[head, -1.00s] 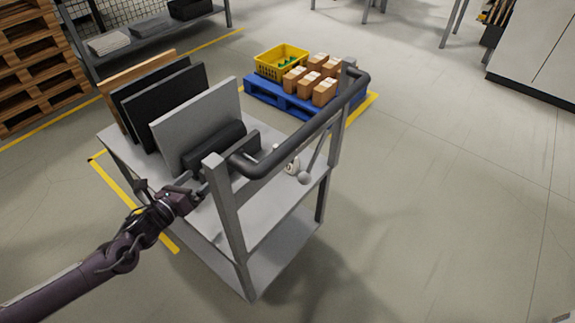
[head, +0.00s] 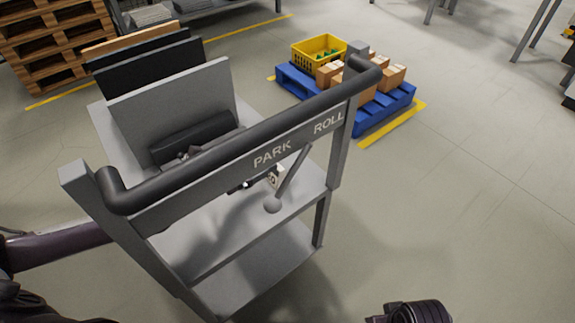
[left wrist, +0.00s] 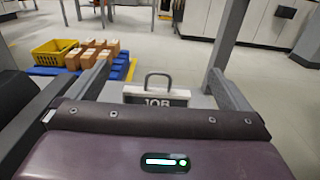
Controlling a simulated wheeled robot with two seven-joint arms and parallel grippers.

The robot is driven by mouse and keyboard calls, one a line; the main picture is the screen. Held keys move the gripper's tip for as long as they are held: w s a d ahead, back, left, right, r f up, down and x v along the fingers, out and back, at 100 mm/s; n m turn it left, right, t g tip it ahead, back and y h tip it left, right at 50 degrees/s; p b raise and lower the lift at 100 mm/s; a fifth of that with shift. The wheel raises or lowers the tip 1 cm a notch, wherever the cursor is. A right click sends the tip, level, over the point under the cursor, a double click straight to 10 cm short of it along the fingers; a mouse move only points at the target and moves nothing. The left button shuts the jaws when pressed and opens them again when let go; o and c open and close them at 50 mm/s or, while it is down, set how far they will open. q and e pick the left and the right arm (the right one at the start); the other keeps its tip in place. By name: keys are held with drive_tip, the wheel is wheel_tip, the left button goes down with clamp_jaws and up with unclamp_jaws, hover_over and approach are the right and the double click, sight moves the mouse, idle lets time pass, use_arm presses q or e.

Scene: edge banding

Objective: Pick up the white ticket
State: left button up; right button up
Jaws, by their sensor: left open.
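The white ticket (left wrist: 157,96), a tag marked "JOB" with a dark loop on top, stands in the middle of the left wrist view. In the head view a small white piece, likely the ticket (head: 276,177), shows behind the cart's lever. My left gripper (left wrist: 160,72) is open, its grey fingers on either side of the ticket in the left wrist view. I cannot tell whether they touch it. In the head view the cart's handle frame mostly hides this gripper. A dark part of my right arm shows at the bottom edge; its fingers are out of view.
The grey cart (head: 300,190) has a thick dark handle (head: 250,145) above a "PARK ROLL" bar and a ball-ended lever (head: 287,180). Upright panels (head: 175,95) fill its far side. A blue pallet (head: 385,113) with boxes and a yellow crate (head: 318,52) stands beyond. Floor at right is clear.

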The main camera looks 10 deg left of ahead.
use_arm(q)
drive_tip(key=f, duration=0.2)
drive_tip(key=f+b, duration=0.1)
drive_tip(key=f, duration=0.4)
drive_tip(key=shift+w+d+f+b, duration=0.2)
drive_tip(key=shift+w+f+b, duration=0.05)
drive_tip(key=shift+f+b, duration=0.1)
drive_tip(key=x, duration=0.7)
drive_tip(key=shift+b, duration=0.4)
drive_tip(key=shift+s, duration=0.1)
use_arm(e)
drive_tip(key=a, duration=0.1)
drive_tip(key=a+t, duration=0.1)
drive_tip(key=w+a+f+y, duration=0.1)
drive_tip(key=shift+w+a+n+t, duration=0.1)
drive_tip(key=shift+a+n+t, duration=0.05)
drive_tip(key=shift+n+t, duration=0.25)
use_arm(q)
drive_tip(key=c, duration=0.7)
drive_tip(key=shift+r, duration=0.1)
wheel_tip(320, 180, up, 20)
drive_tip(key=p, duration=0.3)
use_arm(e)
drive_tip(key=d, duration=0.1)
drive_tip(key=s+d+r+g, duration=0.1)
drive_tip(key=d+m+g+h, duration=0.1)
drive_tip(key=d, duration=0.1)
drive_tip(key=shift+s+r, duration=0.15)
drive_tip(key=shift+s, duration=0.2)
